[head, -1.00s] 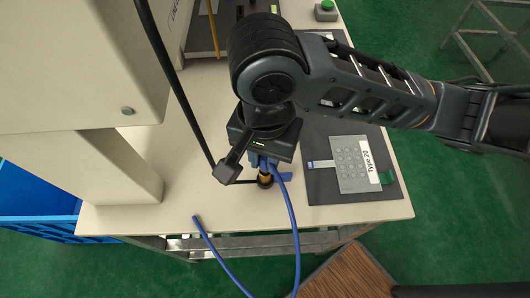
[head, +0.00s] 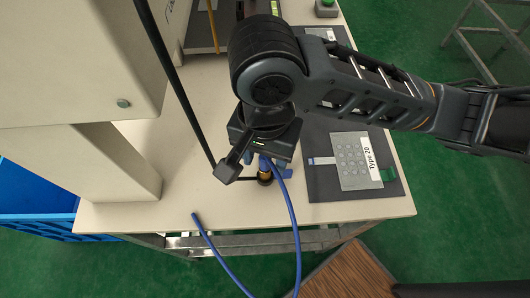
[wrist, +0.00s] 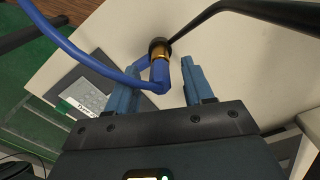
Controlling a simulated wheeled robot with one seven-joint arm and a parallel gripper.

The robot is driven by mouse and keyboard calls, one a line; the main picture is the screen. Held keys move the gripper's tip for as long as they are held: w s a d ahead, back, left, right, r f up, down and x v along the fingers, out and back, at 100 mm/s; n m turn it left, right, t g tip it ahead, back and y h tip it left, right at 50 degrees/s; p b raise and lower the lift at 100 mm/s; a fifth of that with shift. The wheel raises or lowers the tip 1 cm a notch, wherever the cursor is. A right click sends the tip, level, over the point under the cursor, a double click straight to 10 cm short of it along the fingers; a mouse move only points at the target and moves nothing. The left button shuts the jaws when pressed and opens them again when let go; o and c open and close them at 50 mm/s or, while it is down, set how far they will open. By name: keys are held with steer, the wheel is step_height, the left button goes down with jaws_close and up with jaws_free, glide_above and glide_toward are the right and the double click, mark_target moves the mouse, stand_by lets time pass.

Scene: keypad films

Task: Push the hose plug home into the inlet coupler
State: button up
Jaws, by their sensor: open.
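The blue hose (wrist: 68,45) ends in a blue elbow with a brass plug (wrist: 158,65) in the wrist view. The brass end meets the dark round inlet coupler (wrist: 159,43) at the bench; some brass still shows, and I cannot tell how deep it sits. In the head view the brass plug (head: 264,171) stands over the dark coupler (head: 265,181) near the bench's front edge. My gripper (wrist: 165,82) is open, with one blue finger on each side of the elbow. It also shows in the head view (head: 268,163), partly hiding the plug.
A dark mat with a grey keypad film (head: 352,160) labelled "Type 20" lies to the right. A thin black rod (head: 180,80) runs down to the left of my gripper. A beige machine (head: 80,60) fills the left.

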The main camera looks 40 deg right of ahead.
step_height(320, 180, up, 8)
steer(key=p, duration=0.2)
steer(key=shift+f+p, duration=0.1)
steer(key=shift+p, duration=0.2)
steer(key=shift+s, duration=0.1)
stand_by(0.4)
